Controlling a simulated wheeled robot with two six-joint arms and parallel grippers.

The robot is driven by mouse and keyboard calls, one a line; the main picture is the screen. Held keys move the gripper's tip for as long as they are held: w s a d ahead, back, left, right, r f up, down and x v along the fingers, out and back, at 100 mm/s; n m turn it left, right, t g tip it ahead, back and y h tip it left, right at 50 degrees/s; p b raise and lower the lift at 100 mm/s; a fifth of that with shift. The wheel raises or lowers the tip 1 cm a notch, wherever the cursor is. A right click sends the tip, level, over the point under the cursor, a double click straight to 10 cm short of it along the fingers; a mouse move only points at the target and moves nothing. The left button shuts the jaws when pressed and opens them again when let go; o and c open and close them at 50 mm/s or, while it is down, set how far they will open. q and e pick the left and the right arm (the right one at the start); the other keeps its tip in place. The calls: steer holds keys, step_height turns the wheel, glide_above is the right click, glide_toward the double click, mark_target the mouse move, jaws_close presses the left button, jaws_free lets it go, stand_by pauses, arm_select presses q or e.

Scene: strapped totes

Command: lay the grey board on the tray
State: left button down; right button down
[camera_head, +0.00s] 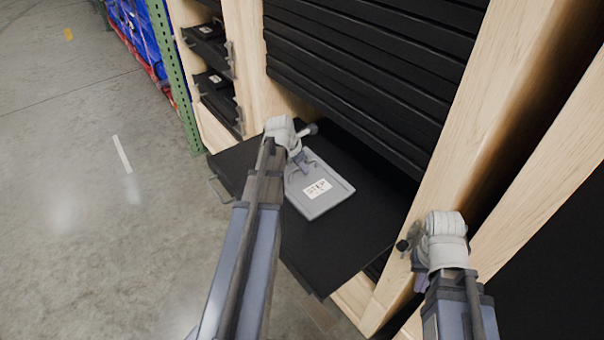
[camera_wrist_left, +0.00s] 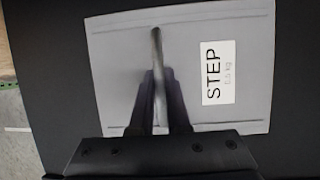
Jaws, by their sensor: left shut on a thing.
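The grey board (camera_head: 328,196) has a white label reading STEP and lies over the black pulled-out tray (camera_head: 350,240). It looks flat against the tray, but I cannot tell whether it touches. My left gripper (camera_head: 302,168) is shut on the board's handle, a thin bar that stands between the fingers in the left wrist view (camera_wrist_left: 157,60). The board's face (camera_wrist_left: 120,60) fills most of that view. My right gripper (camera_head: 418,268) is at the lower right beside the wooden post, away from the board; its fingers are too small and hidden to judge.
A wooden rack (camera_head: 500,110) holds a stack of black trays (camera_head: 360,70) above the pulled-out one. More black trays with labels (camera_head: 210,85) sit in the left bay. A green post (camera_head: 170,70) and blue totes (camera_head: 135,30) stand at the back left.

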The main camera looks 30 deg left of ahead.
arm_select(q)
steer(key=shift+f, duration=0.15)
steer(key=c, duration=1.3)
jaws_free()
steer(key=shift+f, duration=0.1)
steer(key=o, duration=0.4)
steer(key=p+v, duration=1.1)
steer(key=v, duration=0.1)
